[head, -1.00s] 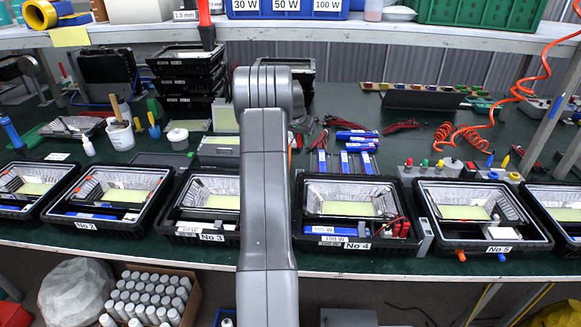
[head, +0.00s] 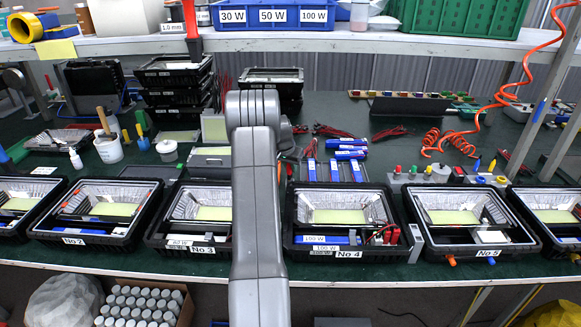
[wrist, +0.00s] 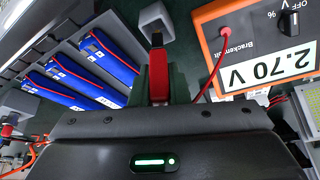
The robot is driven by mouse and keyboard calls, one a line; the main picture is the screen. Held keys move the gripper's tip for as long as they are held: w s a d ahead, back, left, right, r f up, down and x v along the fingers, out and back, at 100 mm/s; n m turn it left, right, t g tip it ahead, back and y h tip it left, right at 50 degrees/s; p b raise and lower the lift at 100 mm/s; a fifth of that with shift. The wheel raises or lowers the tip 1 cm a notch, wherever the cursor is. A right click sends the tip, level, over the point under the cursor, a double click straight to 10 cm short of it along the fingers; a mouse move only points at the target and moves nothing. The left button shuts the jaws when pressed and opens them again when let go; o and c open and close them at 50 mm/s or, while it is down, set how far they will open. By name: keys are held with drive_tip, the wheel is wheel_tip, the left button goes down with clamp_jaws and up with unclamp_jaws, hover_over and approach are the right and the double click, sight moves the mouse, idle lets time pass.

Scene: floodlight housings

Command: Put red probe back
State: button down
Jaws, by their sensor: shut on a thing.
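A red probe (wrist: 159,88) stands upright in the picture of the wrist view, its dark end pointing up. My gripper (wrist: 158,68) is shut on it. A grey square holder (wrist: 153,20) with a dark opening is right at the probe's dark end; I cannot tell whether the end is inside it. An orange meter (wrist: 255,50) reading 2.70 V is to the right, with a red lead (wrist: 216,65) running from it. In the head view my arm hides the gripper, the probe and the holder.
Blue battery-like packs (wrist: 80,75) lie in a row left of the gripper. In the head view, open floodlight housings such as No 4 (head: 347,255) line the bench front. Black crates (head: 178,85) are stacked behind, and a shelf (head: 340,42) crosses above.

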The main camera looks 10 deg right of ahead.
drive_tip(key=shift+f+b, duration=0.3)
drive_tip(key=shift+f, duration=0.15)
drive_tip(key=c, duration=1.4)
unclamp_jaws()
drive_tip(key=shift+r, duration=0.15)
drive_tip(key=shift+r+p, duration=0.5)
drive_tip(key=shift+p, duration=0.15)
drive_tip(key=b+v, duration=0.1)
drive_tip(key=v, duration=1.1)
drive_tip(key=shift+r, duration=0.1)
